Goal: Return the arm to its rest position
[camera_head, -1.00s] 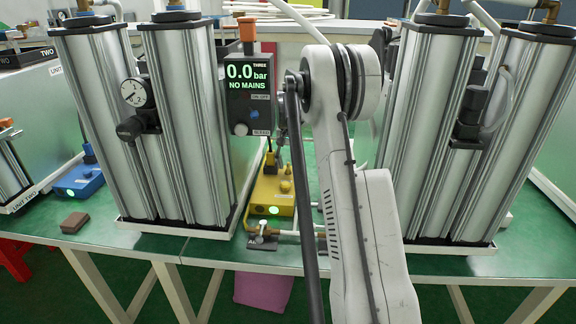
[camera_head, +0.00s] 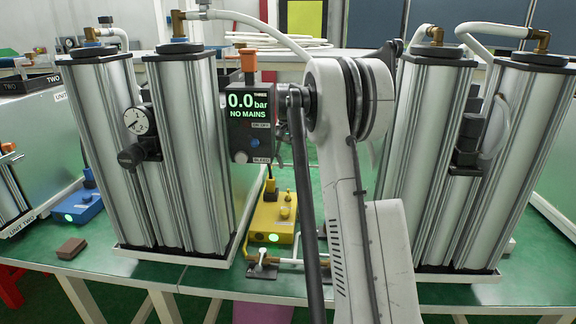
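My arm (camera_head: 375,245) rises from the bottom edge right of centre to a large round joint (camera_head: 352,98). A dark part (camera_head: 385,58) shows behind that joint; I cannot tell if it belongs to my arm. My gripper cannot be made out and may be hidden behind the arm. The arm stands in front of the gap between two pairs of silver columns, the left pair (camera_head: 190,150) and the right pair (camera_head: 425,150). The display box (camera_head: 248,115) just left of the joint reads 0.0 bar, NO MAINS.
A yellow box (camera_head: 272,218) with a green light sits on the green bench (camera_head: 200,280), beside a small valve fitting (camera_head: 262,267). A blue box (camera_head: 78,207) and a brown block (camera_head: 71,248) lie at left. White hoses (camera_head: 255,25) arch over the columns.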

